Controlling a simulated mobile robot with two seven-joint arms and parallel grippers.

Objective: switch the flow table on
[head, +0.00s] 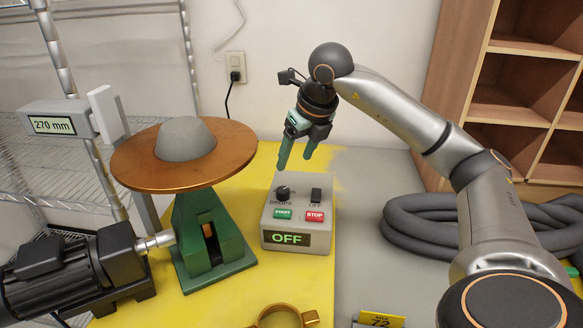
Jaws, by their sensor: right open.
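The flow table (132,174) has a round copper-coloured top on a green stand at left, with a grey cone of material on it. Its grey control box (267,221) stands on the yellow surface to the right of it. The box has a black knob (282,192), a black rocker switch (316,195), a green START button (282,214) and a red STOP button (314,216). Its display (287,239) reads OFF. My right gripper (296,163) is open and empty, pointing down just above and behind the box, apart from it. My left gripper is not in view.
A black motor (60,268) joins the flow table by a shaft. A display (52,126) reads 270 mm. A grey hose (420,232) is coiled at right by a wooden shelf (470,95). A wire rack stands at left.

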